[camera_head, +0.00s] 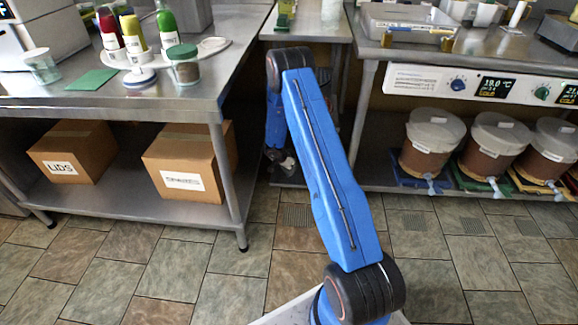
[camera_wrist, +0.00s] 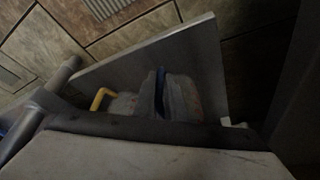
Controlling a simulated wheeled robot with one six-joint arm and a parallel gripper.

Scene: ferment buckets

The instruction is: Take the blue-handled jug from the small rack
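In the dim wrist view, a pale jug with a blue handle (camera_wrist: 160,92) sits on the lower shelf (camera_wrist: 205,60) of the small rack. A pale jug with a yellow handle (camera_wrist: 101,98) sits to its left. The lower parts of both are hidden behind a dark edge. In the head view, the small rack (camera_head: 312,30) stands between the two counters, and my blue arm reaches down in front of it. My gripper (camera_head: 282,160) is a dark shape near the lower shelf, mostly hidden by the arm. Its fingers cannot be made out in either view.
A broad pale surface with a dark edge (camera_wrist: 150,128) fills the bottom of the wrist view. A metal counter (camera_head: 120,100) with boxes below stands left. Lidded brown buckets (camera_head: 432,142) sit on the right counter's lower shelf. The tiled floor between is clear.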

